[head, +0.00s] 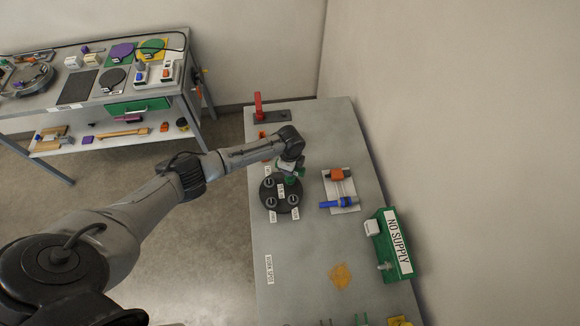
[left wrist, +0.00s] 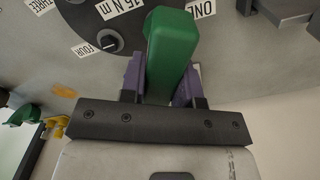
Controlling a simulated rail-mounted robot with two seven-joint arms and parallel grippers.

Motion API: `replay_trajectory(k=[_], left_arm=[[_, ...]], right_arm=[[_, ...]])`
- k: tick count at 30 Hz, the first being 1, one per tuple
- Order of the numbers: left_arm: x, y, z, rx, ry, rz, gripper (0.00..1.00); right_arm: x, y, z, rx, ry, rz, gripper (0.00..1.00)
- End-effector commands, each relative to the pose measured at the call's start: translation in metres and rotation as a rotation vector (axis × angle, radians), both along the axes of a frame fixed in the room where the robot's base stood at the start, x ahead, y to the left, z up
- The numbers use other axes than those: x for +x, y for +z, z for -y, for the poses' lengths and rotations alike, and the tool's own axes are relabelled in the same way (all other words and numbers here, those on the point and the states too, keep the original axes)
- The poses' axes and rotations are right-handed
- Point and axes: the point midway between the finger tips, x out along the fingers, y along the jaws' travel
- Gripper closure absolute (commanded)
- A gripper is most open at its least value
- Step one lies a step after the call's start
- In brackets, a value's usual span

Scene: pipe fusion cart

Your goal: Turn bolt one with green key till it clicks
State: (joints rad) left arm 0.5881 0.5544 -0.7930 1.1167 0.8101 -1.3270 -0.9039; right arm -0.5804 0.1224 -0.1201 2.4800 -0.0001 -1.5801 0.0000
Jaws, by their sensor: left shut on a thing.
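The green key (left wrist: 171,45) is held between the purple finger pads of my left gripper (left wrist: 160,88), which is shut on it. In the head view the left gripper (head: 289,168) is over the upper right edge of the black round bolt plate (head: 281,203), with a bit of the green key (head: 291,180) showing below it. The label ONE (left wrist: 202,8) is just right of the key's far end in the left wrist view. Bolt one itself is hidden by the key and gripper, so I cannot tell how they meet. Bolt four (left wrist: 110,40) shows left of the key. My right gripper is not in view.
Right of the plate lies a white board (head: 341,190) with an orange block and a blue tool. A green NO SUPPLY box (head: 388,246) stands near the wall. A red-handled fixture (head: 259,107) is at the far end. The bench front left is mostly clear.

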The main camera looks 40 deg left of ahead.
Motion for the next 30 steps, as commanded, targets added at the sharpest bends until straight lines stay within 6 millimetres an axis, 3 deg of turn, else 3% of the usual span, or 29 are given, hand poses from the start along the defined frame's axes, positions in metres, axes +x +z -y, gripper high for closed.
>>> replay_trajectory(k=[6,15,30], left_arm=[[-0.0006,-0.0014,-0.0006,0.002,-0.011,-0.001,1.0],[-0.0002,-0.0013,-0.0011,0.002,-0.235,-0.001,1.0],[-0.0004,-0.0016,-0.0007,0.003,-0.338,-0.002,1.0]], right_arm=[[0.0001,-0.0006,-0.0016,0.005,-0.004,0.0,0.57],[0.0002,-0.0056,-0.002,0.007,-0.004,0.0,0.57],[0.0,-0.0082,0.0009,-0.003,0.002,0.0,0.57]])
